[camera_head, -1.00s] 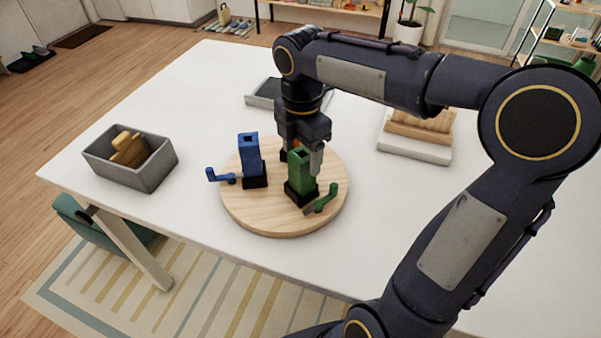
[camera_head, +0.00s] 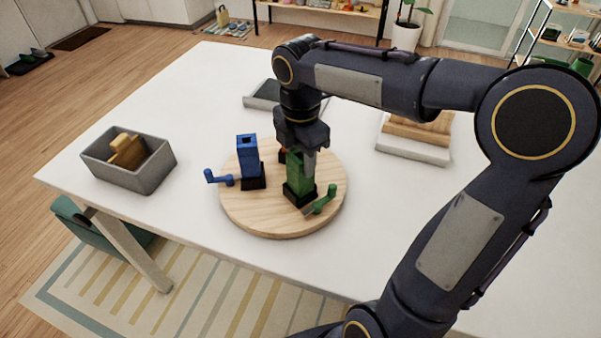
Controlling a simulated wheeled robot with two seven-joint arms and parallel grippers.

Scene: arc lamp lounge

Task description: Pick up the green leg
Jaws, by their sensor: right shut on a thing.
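The green leg (camera_head: 298,180) stands upright in a black base on the round wooden board. A green crank-shaped piece (camera_head: 322,201) is beside its foot at the right. My right gripper (camera_head: 301,160) points down over the green leg and is shut on its upper part, hiding the top. A blue leg (camera_head: 248,157) stands in another black base to the left, with a blue crank-shaped piece (camera_head: 219,178) beside it. A small red part (camera_head: 283,152) shows behind my gripper, mostly hidden. My left gripper is not in view.
The round board (camera_head: 262,222) lies on a white table (camera_head: 180,225). A grey bin (camera_head: 151,178) with wooden pieces stands at the left. A grey tray (camera_head: 262,95) lies behind, and a white block with wooden pieces (camera_head: 415,148) lies at the right.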

